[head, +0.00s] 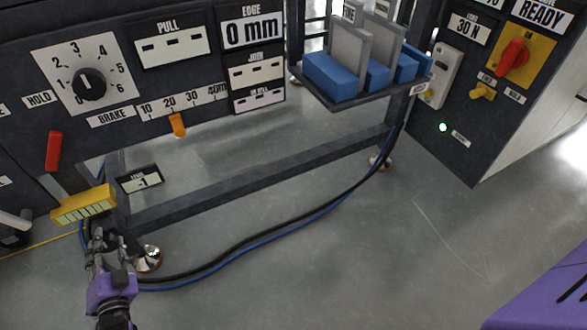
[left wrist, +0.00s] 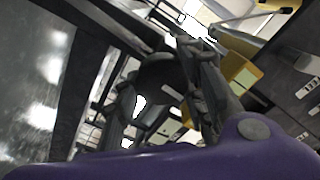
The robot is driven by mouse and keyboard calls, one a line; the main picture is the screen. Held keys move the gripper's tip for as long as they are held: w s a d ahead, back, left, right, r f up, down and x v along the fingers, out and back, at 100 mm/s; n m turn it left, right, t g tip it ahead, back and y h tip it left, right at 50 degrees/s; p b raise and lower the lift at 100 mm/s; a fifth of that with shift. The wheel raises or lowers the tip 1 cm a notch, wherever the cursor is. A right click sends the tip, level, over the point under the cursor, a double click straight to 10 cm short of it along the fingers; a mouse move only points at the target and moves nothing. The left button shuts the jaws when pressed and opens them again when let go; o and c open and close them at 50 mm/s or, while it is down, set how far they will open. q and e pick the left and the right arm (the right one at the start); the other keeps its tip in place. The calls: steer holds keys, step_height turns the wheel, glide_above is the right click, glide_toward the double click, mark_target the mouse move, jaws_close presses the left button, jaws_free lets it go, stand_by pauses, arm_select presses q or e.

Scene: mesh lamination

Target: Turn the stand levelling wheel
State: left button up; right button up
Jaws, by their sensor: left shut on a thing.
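My left gripper (head: 103,243) is low at the left in the head view, beside the foot of the stand's leg. It is shut on the stand levelling wheel. In the left wrist view the wheel (left wrist: 162,78) is a dark round disc between the two fingers of the gripper (left wrist: 165,100). In the head view the wheel is mostly hidden by the fingers and hard to make out. The level display (head: 141,180) on the stand just above reads what looks like -1.
A yellow block (head: 84,204) juts out just above my left gripper. A metal levelling foot (head: 149,259) and black and blue cables (head: 240,252) lie close to its right. A shelf with blue blocks (head: 331,76) sticks out above. The floor (head: 330,275) at centre is clear.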

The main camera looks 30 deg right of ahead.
arm_select(q)
steer(key=m, duration=0.4)
steer(key=shift+d+f, duration=0.2)
steer(key=shift+f, duration=0.1)
steer(key=shift+s+m+b, duration=0.1)
steer(key=shift+m+b, duration=0.65)
steer(key=shift+m, duration=1.35)
